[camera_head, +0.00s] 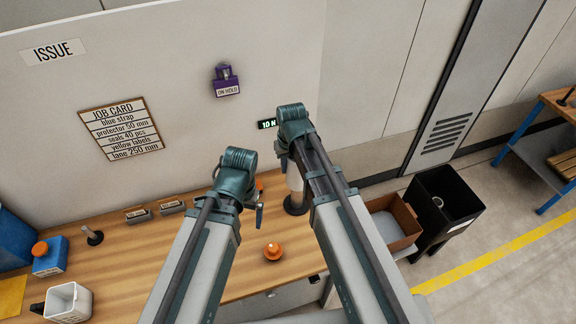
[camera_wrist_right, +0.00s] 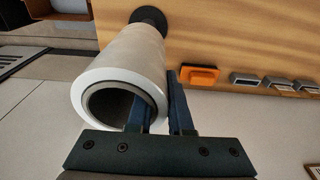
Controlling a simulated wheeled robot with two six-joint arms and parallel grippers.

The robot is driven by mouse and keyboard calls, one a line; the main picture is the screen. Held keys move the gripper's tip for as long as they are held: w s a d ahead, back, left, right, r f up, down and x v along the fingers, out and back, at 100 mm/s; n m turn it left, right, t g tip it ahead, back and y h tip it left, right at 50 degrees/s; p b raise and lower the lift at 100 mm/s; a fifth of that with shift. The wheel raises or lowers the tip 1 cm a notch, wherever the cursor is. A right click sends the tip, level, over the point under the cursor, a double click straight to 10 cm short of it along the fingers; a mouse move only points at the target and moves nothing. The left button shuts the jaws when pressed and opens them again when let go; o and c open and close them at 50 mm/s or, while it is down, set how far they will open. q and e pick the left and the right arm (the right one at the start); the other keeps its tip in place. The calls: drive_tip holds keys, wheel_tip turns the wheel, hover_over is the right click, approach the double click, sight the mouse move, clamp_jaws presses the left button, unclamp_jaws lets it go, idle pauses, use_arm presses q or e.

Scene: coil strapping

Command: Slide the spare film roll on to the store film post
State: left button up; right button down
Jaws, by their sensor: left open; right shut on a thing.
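The white film roll (camera_wrist_right: 125,70) is upright in my right gripper (camera_wrist_right: 158,100); one finger is inside its hollow core and the other outside, pinching the wall. In the head view the roll (camera_head: 293,178) stands out below my right wrist, over a dark round base (camera_head: 296,206) near the bench's right end. The same dark base shows past the roll's far end in the right wrist view (camera_wrist_right: 149,18). The post itself is hidden, and I cannot tell how far the roll is around it. My left gripper (camera_head: 258,214) is open and empty, left of the roll, partly hidden by its wrist.
A short dark post (camera_head: 94,237) stands at the bench's left, by a blue bottle (camera_head: 48,260) and white basket (camera_head: 69,302). An orange knob (camera_head: 273,252) sits at front. An orange block (camera_wrist_right: 200,75) lies near the roll. Bins (camera_head: 443,205) stand off the bench's right.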

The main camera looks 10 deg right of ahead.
sight(288, 175)
drive_tip(key=shift+f+b, duration=2.05)
drive_tip(key=shift+f, duration=0.1)
drive_tip(key=c, duration=0.8)
unclamp_jaws()
drive_tip(key=shift+o, duration=0.2)
drive_tip(key=r+p, duration=0.4)
drive_tip(key=s+r+p, duration=0.1)
drive_tip(key=r+p, duration=0.8)
drive_tip(key=p, duration=0.1)
drive_tip(key=shift+s+d+r, duration=0.15)
drive_tip(key=shift+s+r, duration=0.2)
drive_tip(key=shift+r, duration=0.05)
drive_tip(key=s+a+f+b, duration=0.1)
drive_tip(key=s+f+b, duration=0.6)
drive_tip(key=f+b, duration=0.2)
drive_tip(key=s+a+f+n+g+h+b, duration=0.1)
drive_tip(key=s+a+f+b, duration=0.1)
drive_tip(key=s+f+b, duration=0.5)
wheel_tip(288, 175, down, 3)
drive_tip(key=b, duration=0.3)
drive_tip(key=shift+s+n+g, duration=0.3)
drive_tip(key=shift+s, duration=0.05)
